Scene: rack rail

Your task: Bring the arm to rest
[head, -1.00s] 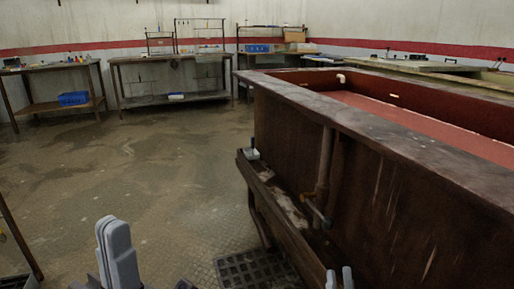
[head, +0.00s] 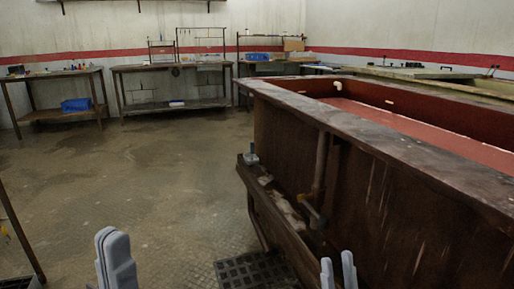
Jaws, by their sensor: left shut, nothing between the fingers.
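My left gripper (head: 116,260) shows at the bottom edge, left of centre. Its grey fingers are together with nothing between them, above the floor. My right gripper (head: 338,272) shows at the bottom edge, right of centre. Its two fingers stand apart with a gap between them, in front of the dark side of the tank, and I see nothing held. The rest of both arms is out of view.
A large rusty tank (head: 400,200) with a red interior fills the right side. A narrow ledge (head: 275,215) with a small grey item (head: 251,157) runs along its side. A floor grate (head: 252,270) lies below. Workbenches (head: 170,68) line the back wall. Open floor (head: 150,175) lies left.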

